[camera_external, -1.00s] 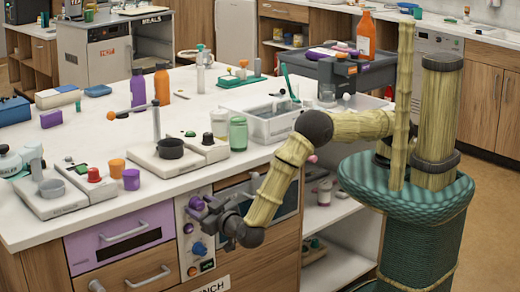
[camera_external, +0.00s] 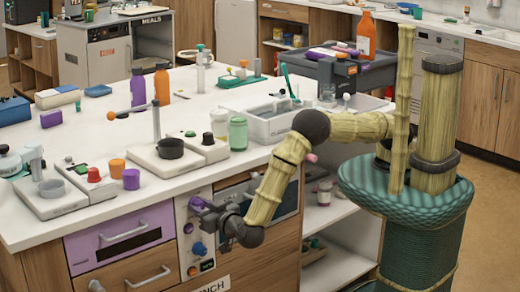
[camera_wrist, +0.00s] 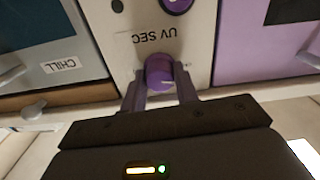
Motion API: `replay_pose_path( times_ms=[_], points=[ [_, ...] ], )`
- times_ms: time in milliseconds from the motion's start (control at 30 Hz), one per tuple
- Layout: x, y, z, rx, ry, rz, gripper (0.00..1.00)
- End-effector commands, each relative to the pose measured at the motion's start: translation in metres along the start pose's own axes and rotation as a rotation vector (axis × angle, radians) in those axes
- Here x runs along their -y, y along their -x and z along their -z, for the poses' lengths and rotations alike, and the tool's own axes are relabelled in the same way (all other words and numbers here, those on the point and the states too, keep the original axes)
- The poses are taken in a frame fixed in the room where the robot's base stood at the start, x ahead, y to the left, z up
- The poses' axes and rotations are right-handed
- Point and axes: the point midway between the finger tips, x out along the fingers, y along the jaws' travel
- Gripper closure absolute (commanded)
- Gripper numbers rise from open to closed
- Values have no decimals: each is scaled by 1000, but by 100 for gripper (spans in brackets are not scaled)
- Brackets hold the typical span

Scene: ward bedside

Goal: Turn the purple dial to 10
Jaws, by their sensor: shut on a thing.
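The purple dial (camera_wrist: 159,72) sits on a white control panel with the label "UV SEC" beside it, upside down in the wrist view. My gripper (camera_wrist: 160,95) is shut on the dial, one finger on each side. In the external view my gripper (camera_external: 208,213) is at the upper part of the panel (camera_external: 190,232) on the bench front, and its fingers largely cover the dial. I cannot read the dial's setting.
A purple drawer (camera_external: 120,238) with a handle is to the left of the panel. An oven-like front (camera_external: 238,196) is to the right, partly behind my arm. The benchtop above holds several items.

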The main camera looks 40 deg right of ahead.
Motion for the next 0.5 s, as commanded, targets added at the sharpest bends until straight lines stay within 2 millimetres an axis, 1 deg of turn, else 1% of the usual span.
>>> replay_pose_path(
  times_ms=[33,500],
  points=[
    [0,0,-3,2,-37,0,93],
    [0,0,-4,1,-468,-1,93]
  ],
)
